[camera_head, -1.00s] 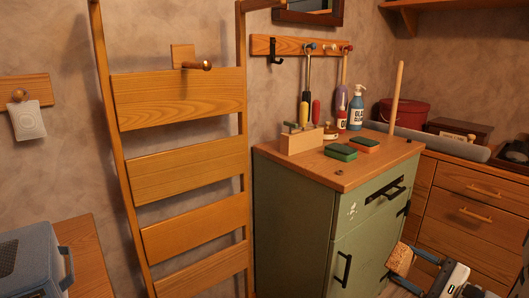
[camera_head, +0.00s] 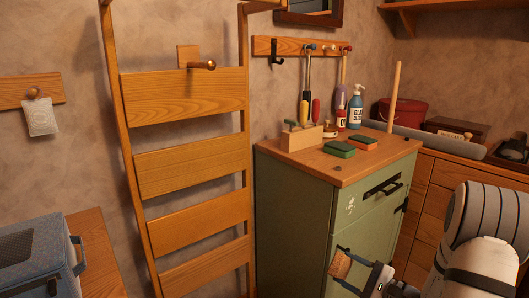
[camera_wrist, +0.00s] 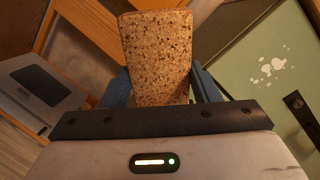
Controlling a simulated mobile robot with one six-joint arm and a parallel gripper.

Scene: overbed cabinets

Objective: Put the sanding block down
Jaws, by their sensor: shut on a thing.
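The sanding block (camera_wrist: 157,55) is a speckled, cork-brown block with a rounded end. My gripper (camera_wrist: 160,88) is shut on it, with a blue-grey finger on each side in the wrist view. In the head view the block (camera_head: 340,264) shows small and tilted in my gripper (camera_head: 348,281), in front of the green cabinet's door and below its top. The block is clear of the wooden cabinet top (camera_head: 320,169). The far side of the block is hidden.
The top's front strip is mostly bare. A ladder-like wooden rack (camera_head: 190,150) stands left. A grey-blue case (camera_head: 40,258) sits lower left.

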